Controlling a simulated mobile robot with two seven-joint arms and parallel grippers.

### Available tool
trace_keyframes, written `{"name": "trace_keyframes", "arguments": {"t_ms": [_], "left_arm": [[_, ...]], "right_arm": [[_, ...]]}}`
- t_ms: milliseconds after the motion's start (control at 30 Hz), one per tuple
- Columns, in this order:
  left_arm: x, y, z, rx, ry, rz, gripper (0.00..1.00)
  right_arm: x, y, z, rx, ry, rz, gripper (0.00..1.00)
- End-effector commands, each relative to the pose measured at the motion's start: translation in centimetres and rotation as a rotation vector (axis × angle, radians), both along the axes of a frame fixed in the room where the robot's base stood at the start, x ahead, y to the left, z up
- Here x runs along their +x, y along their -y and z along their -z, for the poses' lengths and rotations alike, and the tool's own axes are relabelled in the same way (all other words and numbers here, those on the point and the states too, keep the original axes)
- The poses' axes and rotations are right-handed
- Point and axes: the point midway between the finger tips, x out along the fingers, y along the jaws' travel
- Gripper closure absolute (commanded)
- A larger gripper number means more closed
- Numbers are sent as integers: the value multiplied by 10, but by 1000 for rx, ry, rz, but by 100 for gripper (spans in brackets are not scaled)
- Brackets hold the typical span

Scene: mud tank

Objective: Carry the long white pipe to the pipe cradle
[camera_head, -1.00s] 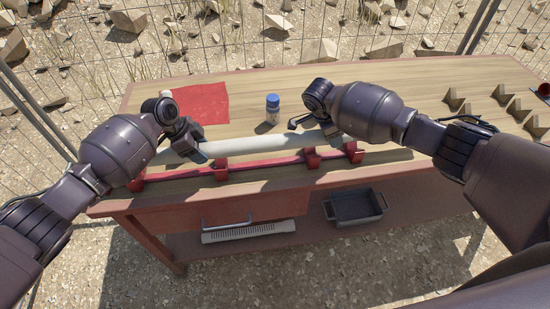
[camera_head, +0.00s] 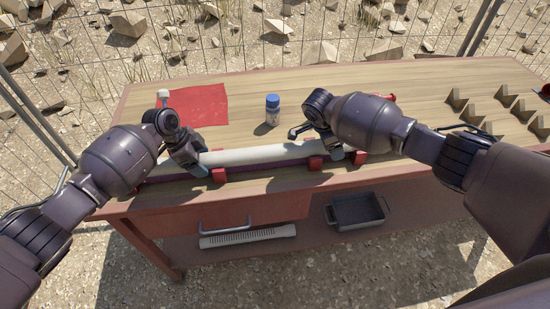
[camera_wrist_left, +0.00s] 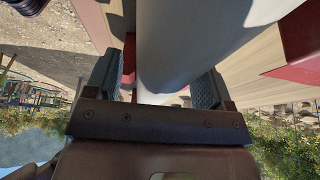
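The long white pipe (camera_head: 258,156) lies lengthwise along the front of the wooden table. It is level with a row of red holders, one of them (camera_head: 220,175) left of its middle and another (camera_head: 315,162) towards the right. I cannot tell if it rests fully in them. My left gripper (camera_head: 190,158) is at the pipe's left part; in the left wrist view its fingers stand on both sides of the pipe (camera_wrist_left: 178,45), with a gap on one side. My right gripper (camera_head: 318,142) is at the right part, fingers spread across the pipe.
A blue-capped bottle (camera_head: 272,110) stands close behind the pipe. A red cloth (camera_head: 200,104) lies at the back left. Several V-shaped wooden blocks (camera_head: 503,97) stand on the right. A dark tray (camera_head: 356,211) sits on the lower shelf. A wire fence is behind.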

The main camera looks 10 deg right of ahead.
Motion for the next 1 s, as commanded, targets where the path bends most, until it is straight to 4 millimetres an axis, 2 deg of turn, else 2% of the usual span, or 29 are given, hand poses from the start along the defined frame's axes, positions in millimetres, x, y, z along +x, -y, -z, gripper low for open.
{"name": "trace_keyframes", "arguments": {"t_ms": [233, 367, 467, 800, 1000], "left_arm": [[0, 0, -1, 0, 0, 0, 25], [1, -3, -7, -1, 2, -1, 25], [1, -9, -19, 0, 3, 0, 25], [1, -33, -79, 0, 4, 1, 25], [1, -43, -102, 0, 1, 0, 25]], "right_arm": [[0, 0, 0, 0, 0, 0, 25], [0, 0, 0, 0, 0, 0, 25], [0, 0, 0, 0, 0, 0, 25], [0, 0, 0, 0, 0, 0, 25], [0, 0, 0, 0, 0, 0, 25]]}}
